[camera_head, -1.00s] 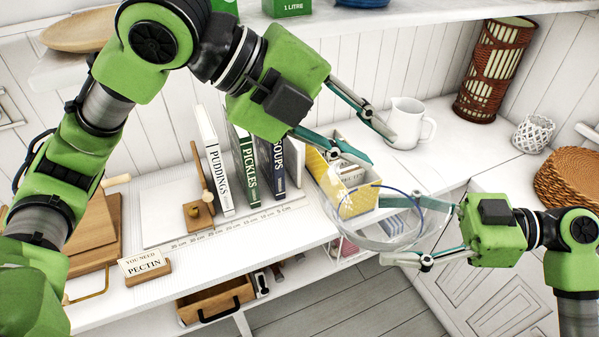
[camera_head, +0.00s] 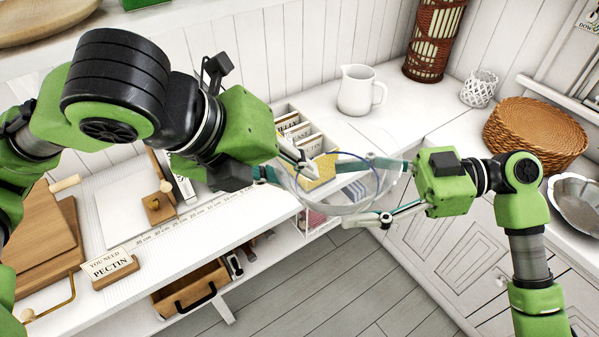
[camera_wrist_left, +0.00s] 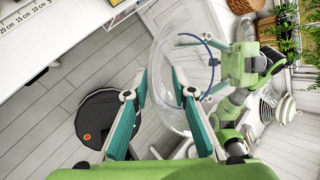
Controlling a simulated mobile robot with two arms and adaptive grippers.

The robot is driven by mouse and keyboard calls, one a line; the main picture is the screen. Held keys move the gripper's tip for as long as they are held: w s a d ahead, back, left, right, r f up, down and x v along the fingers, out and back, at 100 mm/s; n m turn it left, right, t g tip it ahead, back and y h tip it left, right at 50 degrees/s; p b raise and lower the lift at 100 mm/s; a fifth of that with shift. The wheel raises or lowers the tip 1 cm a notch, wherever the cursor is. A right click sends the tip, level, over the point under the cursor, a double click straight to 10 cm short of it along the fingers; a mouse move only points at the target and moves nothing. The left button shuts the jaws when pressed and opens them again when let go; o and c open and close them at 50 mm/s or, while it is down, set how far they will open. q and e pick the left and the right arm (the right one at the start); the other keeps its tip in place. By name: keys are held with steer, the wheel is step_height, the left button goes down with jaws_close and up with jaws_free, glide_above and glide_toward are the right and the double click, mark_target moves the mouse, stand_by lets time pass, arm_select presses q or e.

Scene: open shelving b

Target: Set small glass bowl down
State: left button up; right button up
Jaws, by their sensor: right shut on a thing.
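The small glass bowl (camera_head: 325,203) is clear, with a blue ring showing at it. It is tilted and held in the air in front of the counter. My right gripper (camera_head: 362,190) is shut on it from the right. My left gripper (camera_head: 297,174) is open, with its fingertips at the bowl's left side. In the left wrist view, the left gripper's (camera_wrist_left: 160,84) two fingers stand apart with the bowl's (camera_wrist_left: 162,58) near edge between or just beyond the tips; I cannot tell whether they touch it.
A divided box (camera_head: 312,133), a white pitcher (camera_head: 356,92) and a wicker basket (camera_head: 535,135) stand on the counter. A white board (camera_head: 122,205) lies at left beside a pectin sign (camera_head: 112,268). Bare counter (camera_head: 425,108) shows right of the pitcher.

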arm_select(q)
steer(key=shift+x, duration=1.4)
steer(key=shift+c, duration=0.5)
jaws_close()
steer(key=shift+r, duration=0.1)
arm_select(e)
steer(key=o, duration=1.5)
